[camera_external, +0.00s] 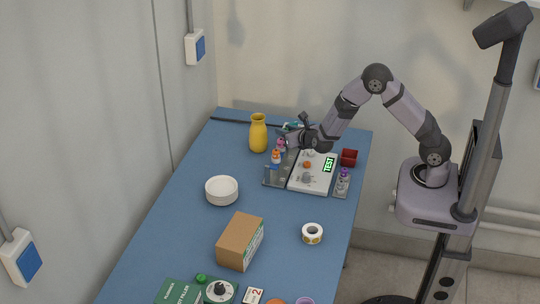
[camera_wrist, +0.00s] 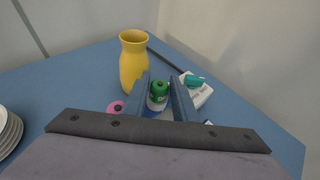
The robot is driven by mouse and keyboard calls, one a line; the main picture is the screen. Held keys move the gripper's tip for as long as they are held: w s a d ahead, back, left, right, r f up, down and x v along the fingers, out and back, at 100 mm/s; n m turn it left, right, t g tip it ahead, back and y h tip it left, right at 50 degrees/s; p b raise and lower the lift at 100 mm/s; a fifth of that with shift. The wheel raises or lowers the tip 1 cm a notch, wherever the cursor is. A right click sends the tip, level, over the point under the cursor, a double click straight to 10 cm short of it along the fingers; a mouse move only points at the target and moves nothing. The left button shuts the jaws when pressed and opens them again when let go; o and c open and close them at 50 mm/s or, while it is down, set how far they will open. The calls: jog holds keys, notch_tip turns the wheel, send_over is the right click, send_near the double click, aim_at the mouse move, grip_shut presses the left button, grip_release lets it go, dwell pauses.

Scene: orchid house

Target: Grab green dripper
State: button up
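The green dripper, a small bottle with a green cap (camera_wrist: 159,88), stands between the two fingers of my gripper (camera_wrist: 160,84) in the wrist view. The fingers look open, one on each side of it; I cannot tell whether either touches. The green dripper is not clearly seen there, as the gripper hides that spot.
A yellow vase (camera_external: 258,134) stands close left of my gripper. Bottles with orange (camera_external: 275,157) and pink caps stand in a rack nearby. A red box (camera_external: 349,158) is right.

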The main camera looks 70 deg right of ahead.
aim_at(286, 128)
grip_shut()
jog(key=shift+r+b, duration=0.6)
jog(key=shift+r, duration=4.45)
